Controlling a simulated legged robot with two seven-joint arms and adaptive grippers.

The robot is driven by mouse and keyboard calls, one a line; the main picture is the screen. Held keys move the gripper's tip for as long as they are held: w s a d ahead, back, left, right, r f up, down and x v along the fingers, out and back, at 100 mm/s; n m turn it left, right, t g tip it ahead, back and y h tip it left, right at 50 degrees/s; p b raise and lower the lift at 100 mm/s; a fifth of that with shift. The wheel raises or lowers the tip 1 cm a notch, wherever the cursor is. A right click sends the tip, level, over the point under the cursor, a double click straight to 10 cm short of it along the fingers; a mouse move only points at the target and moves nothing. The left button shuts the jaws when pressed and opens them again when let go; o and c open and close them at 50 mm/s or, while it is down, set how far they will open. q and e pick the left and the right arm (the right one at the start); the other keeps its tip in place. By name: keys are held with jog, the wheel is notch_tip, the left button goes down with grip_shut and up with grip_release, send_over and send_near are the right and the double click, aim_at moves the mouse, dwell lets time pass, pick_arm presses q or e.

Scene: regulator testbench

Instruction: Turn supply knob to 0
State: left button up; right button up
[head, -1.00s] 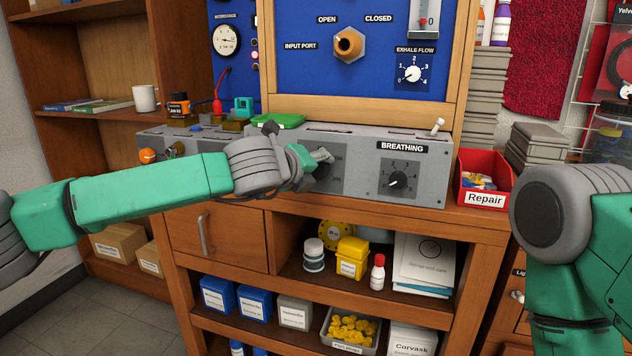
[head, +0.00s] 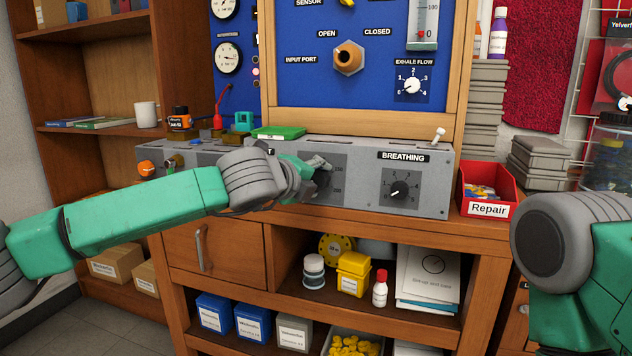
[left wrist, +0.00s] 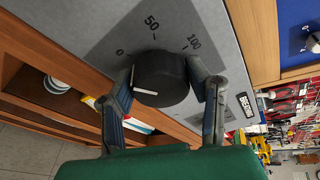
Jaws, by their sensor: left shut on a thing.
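A black round knob (left wrist: 165,75) with a white pointer line sits between the two fingers of my left gripper (left wrist: 162,98) in the left wrist view. The fingers are shut on its sides. The dial plate behind it reads 0, 50 and 100. The pointer line faces left in that view, on the side of the 0 mark; the left finger is close to it, so the exact reading is unclear. In the head view my left gripper (head: 318,166) is at the grey panel (head: 360,206), in front of this dial. The dial's name label is mostly hidden by my arm.
A BREATHING knob (head: 398,190) is to the right on the same panel. An EXHAUST FLOW-style dial (head: 412,86), labelled EXHALE FLOW, and an input port valve (head: 348,57) are on the blue board above. A red Repair bin (head: 487,190) stands right of the panel.

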pick_arm(q)
jog(key=o, duration=1.2)
jog(key=shift+f, duration=0.4)
jog(key=shift+c, duration=0.2)
jog(key=shift+r, duration=0.15)
jog(key=shift+r, duration=0.1)
jog(key=shift+s+a+r, duration=0.2)
jog(key=shift+s+a, duration=0.15)
jog(key=shift+s, duration=0.1)
jog(key=v, duration=1)
jog(key=shift+s+a, duration=0.15)
jog(key=shift+s, duration=0.2)
